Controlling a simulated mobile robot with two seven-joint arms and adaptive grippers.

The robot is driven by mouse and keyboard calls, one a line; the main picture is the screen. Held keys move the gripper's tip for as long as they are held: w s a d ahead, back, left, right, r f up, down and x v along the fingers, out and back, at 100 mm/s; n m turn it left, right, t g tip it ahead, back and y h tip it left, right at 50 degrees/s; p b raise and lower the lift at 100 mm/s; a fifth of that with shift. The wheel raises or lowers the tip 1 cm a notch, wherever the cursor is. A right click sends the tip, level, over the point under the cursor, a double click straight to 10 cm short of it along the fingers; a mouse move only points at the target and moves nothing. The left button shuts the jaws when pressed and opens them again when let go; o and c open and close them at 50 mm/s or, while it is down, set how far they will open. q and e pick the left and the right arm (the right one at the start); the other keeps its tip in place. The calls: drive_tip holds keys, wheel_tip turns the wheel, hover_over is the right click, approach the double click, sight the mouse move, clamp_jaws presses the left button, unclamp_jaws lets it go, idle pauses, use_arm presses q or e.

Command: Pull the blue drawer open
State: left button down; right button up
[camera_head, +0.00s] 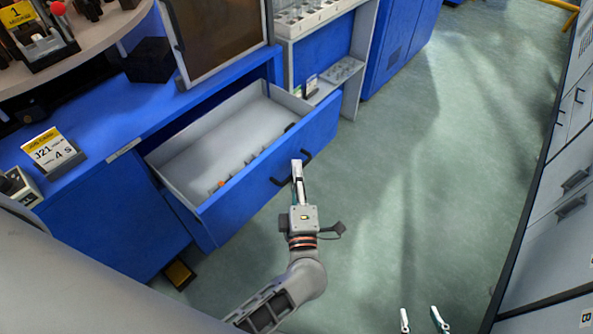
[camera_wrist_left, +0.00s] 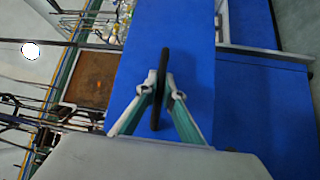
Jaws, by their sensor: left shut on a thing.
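The blue drawer (camera_head: 262,172) is pulled out of the blue cabinet, and its pale interior shows. Its dark handle (camera_head: 307,156) is on the blue front panel. My left gripper (camera_head: 297,166) is at the handle, with its fingers shut on it. In the left wrist view the handle (camera_wrist_left: 164,62) stands between the fingertips (camera_wrist_left: 161,84) in front of the blue panel (camera_wrist_left: 195,60). My right gripper (camera_head: 421,318) is at the bottom edge of the head view, with its two fingertips apart and nothing seen between them.
Several small items, one orange (camera_head: 221,184), lie along the front inside the drawer. A blue worktop (camera_head: 110,100) with a yellow-white sign (camera_head: 52,150) is above at left. A grey shelf (camera_head: 340,72) stands beyond the drawer. Green floor (camera_head: 410,150) is clear to the right, before grey cabinets (camera_head: 545,235).

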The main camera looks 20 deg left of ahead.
use_arm(q)
drive_tip(key=c, duration=2.2)
unclamp_jaws()
drive_tip(key=shift+o, duration=0.2)
